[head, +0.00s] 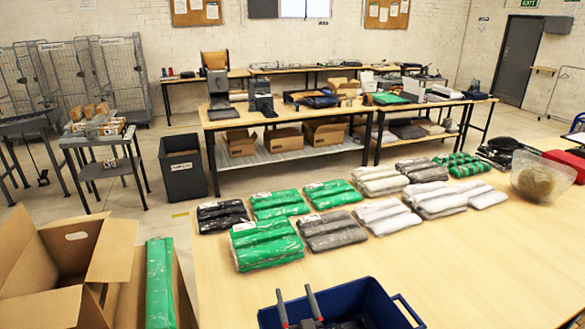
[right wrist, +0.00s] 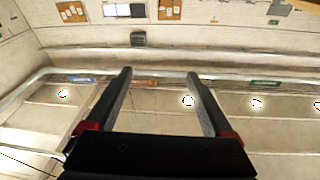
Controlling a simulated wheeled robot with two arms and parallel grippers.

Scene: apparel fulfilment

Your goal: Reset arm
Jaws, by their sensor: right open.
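My right gripper (head: 296,292) shows at the bottom edge of the head view, in front of the blue bin (head: 377,300). Its two dark fingers point up and stand apart. In the right wrist view the gripper (right wrist: 160,73) is open, with nothing between the fingers. Beyond them are only the wall and the ceiling, seen tilted. My left gripper is not in view.
The table (head: 455,257) holds rows of bagged garments, such as a green pack (head: 266,244), and a clear bowl (head: 540,176). An open cardboard box (head: 45,265) stands at left, with a green pack (head: 160,285) beside it. The table's front right is clear.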

